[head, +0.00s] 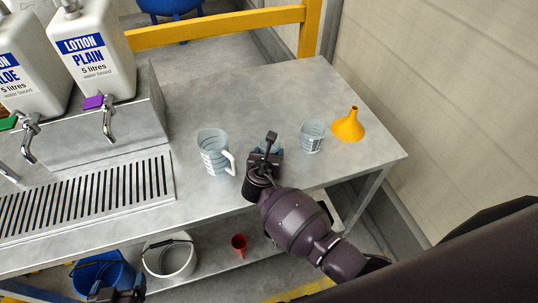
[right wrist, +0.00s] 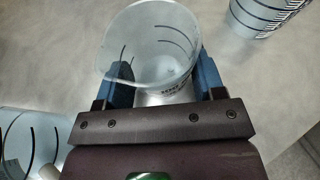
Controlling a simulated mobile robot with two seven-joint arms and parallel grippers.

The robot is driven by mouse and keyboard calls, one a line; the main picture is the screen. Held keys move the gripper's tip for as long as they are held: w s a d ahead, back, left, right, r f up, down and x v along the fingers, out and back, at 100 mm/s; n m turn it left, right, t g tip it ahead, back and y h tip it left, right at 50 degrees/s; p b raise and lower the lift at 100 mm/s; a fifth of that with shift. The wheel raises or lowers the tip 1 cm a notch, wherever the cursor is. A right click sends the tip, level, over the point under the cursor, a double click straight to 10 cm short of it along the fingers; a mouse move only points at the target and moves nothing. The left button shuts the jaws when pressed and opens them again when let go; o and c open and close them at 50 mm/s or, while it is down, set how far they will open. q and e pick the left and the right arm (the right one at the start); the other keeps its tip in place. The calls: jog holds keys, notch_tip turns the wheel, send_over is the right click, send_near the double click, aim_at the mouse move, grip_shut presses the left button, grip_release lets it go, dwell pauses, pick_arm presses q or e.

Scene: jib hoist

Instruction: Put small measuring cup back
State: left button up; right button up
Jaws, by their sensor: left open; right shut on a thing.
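A small clear measuring cup (right wrist: 150,45) with dark marks stands between the fingers of my right gripper (right wrist: 160,82), which is shut on it. In the head view my right gripper (head: 266,153) hides most of this cup, and I cannot tell whether it touches the table. It is between a larger clear measuring jug with a handle (head: 211,153) on the left and another clear measuring cup (head: 312,136) on the right. The jug (right wrist: 25,140) and the other cup (right wrist: 262,14) also show in the right wrist view. My left gripper (head: 118,293) is open at the bottom left.
A yellow funnel (head: 349,125) stands right of the cups on the grey table (head: 255,95). Lotion containers (head: 92,45) with taps and a slotted drip tray (head: 85,200) are on the left. Below are a blue bucket (head: 103,272), a white bucket (head: 168,258) and a red funnel (head: 239,243).

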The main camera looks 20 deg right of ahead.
pick_arm(q)
jog(key=shift+s, duration=0.15)
pick_arm(e)
jog(key=shift+r, duration=0.15)
jog(key=shift+f, duration=0.2)
jog(key=o, duration=1)
jog(key=shift+c, duration=0.2)
pick_arm(q)
jog(key=shift+s+f, duration=0.15)
jog(key=shift+f, duration=0.1)
jog(key=shift+r, duration=0.1)
pick_arm(e)
jog(key=shift+r, duration=0.1)
